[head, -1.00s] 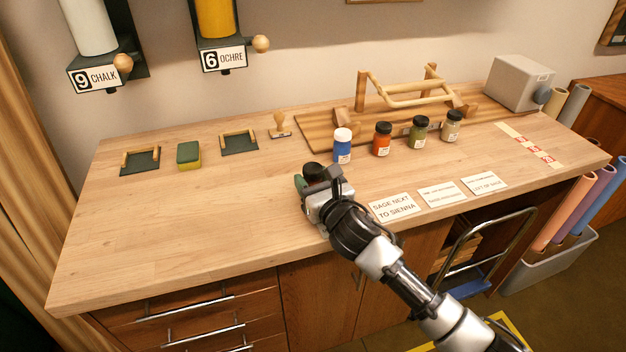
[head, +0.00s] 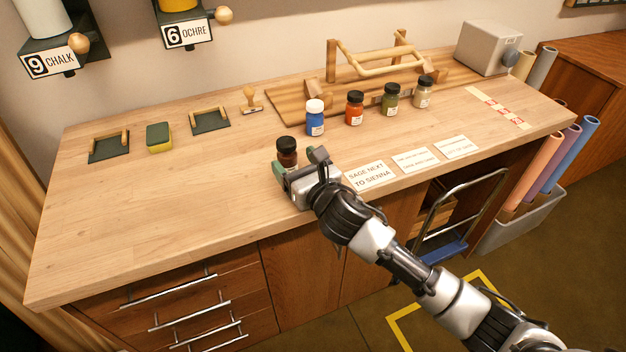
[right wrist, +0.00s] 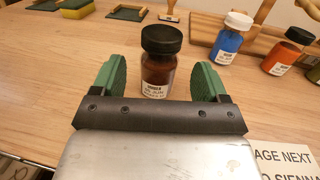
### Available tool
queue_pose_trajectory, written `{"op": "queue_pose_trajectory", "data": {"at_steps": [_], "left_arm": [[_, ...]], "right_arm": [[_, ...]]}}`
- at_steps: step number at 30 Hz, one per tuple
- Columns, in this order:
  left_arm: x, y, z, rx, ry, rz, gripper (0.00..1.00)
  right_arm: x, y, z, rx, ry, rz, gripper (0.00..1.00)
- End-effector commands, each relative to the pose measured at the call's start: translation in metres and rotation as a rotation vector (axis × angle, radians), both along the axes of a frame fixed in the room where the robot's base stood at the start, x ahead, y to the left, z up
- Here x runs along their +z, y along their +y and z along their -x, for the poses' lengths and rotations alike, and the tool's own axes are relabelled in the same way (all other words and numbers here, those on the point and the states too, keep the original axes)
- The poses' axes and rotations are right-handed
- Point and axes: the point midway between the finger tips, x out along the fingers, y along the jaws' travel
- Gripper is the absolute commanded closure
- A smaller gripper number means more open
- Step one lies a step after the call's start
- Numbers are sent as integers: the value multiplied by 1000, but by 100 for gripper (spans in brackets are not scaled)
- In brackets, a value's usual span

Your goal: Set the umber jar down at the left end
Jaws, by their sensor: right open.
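The umber jar (head: 287,152), dark brown with a black lid, stands upright on the wooden table at the left end of the group of jars. In the right wrist view the umber jar (right wrist: 158,65) stands between and just beyond the green finger pads, with gaps on both sides. My right gripper (head: 298,164) is open around or just short of the jar; it also shows in the right wrist view (right wrist: 158,85). A blue jar with a white lid (head: 315,118), an orange jar (head: 354,108), a green jar (head: 391,97) and a grey-beige jar (head: 424,92) stand to its right. My left gripper is out of view.
Cards (head: 370,176) lie along the front edge, one reading "SAGE NEXT TO SIENNA". A wooden rack (head: 330,75) stands behind the jars. A sponge (head: 159,138), two dark trays (head: 109,158) and a stamp (head: 251,100) lie at the back left. The front left tabletop is clear.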

Motion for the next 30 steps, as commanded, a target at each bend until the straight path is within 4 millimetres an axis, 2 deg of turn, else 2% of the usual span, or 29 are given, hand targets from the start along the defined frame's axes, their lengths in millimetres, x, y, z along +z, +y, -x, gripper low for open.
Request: {"op": "queue_pose_trajectory", "data": {"at_steps": [1,6,12,17,30], "left_arm": [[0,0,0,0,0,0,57],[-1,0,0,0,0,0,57],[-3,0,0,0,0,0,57],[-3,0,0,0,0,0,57],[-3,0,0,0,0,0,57]], "right_arm": [[-1,-6,12,1,0,3,26],[-1,-22,44,2,1,3,26],[-1,-34,67,1,0,1,26],[0,-37,73,0,1,0,26],[0,-37,73,1,0,0,26]]}}
